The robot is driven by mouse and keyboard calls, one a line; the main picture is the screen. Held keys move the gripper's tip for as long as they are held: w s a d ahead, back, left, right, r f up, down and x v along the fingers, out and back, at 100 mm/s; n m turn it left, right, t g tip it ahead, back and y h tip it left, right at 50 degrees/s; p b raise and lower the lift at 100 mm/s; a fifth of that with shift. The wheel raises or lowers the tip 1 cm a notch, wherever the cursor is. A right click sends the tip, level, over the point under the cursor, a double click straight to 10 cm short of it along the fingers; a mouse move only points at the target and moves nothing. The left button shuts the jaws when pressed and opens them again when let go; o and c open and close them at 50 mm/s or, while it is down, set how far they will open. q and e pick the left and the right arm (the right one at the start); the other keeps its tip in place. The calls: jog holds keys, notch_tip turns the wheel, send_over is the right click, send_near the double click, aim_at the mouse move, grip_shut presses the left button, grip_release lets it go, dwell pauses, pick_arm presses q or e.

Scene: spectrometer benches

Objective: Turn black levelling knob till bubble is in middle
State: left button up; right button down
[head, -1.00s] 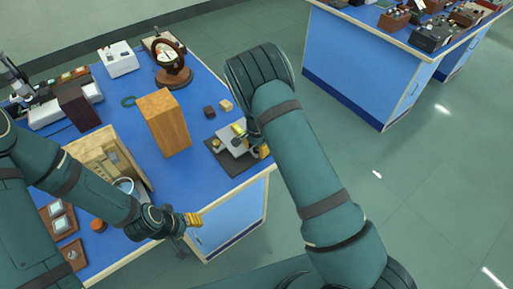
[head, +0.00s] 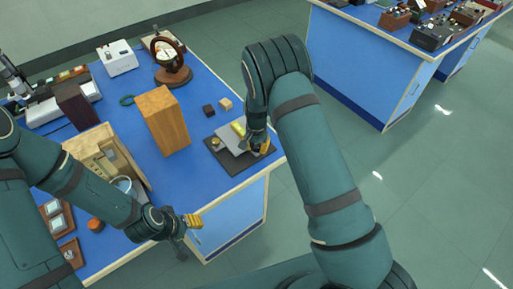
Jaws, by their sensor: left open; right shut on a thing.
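A grey levelling plate (head: 231,147) stands on a dark base board (head: 226,163) near the table's right edge. A yellow-green bubble level (head: 239,129) lies on the plate; its bubble is too small to make out. A brass-coloured knob (head: 216,143) shows at the plate's left side. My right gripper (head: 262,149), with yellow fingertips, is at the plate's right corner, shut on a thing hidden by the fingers. The black levelling knob is not visible; it may be what the fingers cover. My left gripper (head: 193,221) is open and empty beyond the table's front edge.
A wooden block (head: 163,121) stands left of the plate, with two small cubes, dark (head: 208,111) and tan (head: 225,104), behind the plate. A round brown-framed instrument (head: 171,62) stands further back. Open floor lies to the right.

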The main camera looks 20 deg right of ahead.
aim_at(257, 147)
jog(key=n+b, duration=0.1)
jog(key=n, duration=0.3)
jog(key=shift+n, duration=0.3)
jog(key=shift+b, duration=0.3)
jog(key=c, duration=1)
grip_release()
notch_tip(257, 147, up, 12)
